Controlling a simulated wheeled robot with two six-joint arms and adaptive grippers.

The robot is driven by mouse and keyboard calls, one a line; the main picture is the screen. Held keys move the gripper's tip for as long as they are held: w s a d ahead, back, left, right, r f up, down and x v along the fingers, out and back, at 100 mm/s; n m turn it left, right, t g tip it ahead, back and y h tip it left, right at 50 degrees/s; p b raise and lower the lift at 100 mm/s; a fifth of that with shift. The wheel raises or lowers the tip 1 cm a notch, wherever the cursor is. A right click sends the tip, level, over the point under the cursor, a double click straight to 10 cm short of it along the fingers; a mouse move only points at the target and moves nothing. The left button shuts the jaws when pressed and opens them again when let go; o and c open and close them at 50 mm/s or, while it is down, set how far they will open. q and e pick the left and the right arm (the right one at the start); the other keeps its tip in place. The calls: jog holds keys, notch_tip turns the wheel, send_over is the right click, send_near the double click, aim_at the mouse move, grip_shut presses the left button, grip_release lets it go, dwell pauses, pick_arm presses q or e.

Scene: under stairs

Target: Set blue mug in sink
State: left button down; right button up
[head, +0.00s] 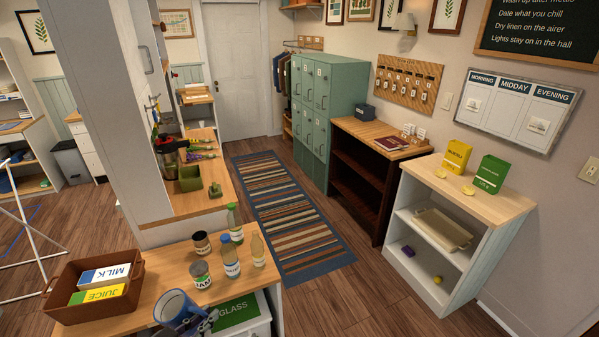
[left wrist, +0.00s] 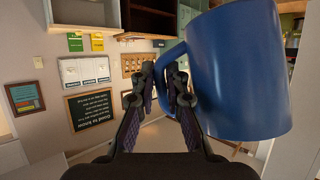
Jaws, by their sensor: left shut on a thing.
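The blue mug (head: 174,308) is at the bottom of the head view, in front of the near wooden counter (head: 262,276). My left gripper (head: 197,323) is at the mug's right side. In the left wrist view the mug (left wrist: 238,70) is large on the right, and my left gripper (left wrist: 165,84) is shut on its handle. From the head, the mug's open top shows and it looks tilted. I cannot tell how high it is above the counter. No sink shows in either view. My right gripper is in neither view.
On the near counter stand a brown crate (head: 132,305) with milk and juice cartons, two cans (head: 200,274), and several bottles (head: 231,260). A bin labelled GLASS (head: 240,313) is below. A striped rug (head: 285,215) lies on open floor beyond. A white shelf unit (head: 465,190) stands right.

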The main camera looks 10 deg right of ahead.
pick_arm(q)
jog(key=s+d+r+m+g+h+b, duration=0.3)
jog(key=d+r+m+b, duration=0.1)
jog(key=d+r, duration=0.3)
notch_tip(320, 180, down, 9)
jog(key=b, duration=0.9)
jog(key=shift+s+d+m+g+h, duration=0.2)
jog(key=shift+s+m+g+h, duration=0.1)
jog(key=shift+s+h, duration=0.15)
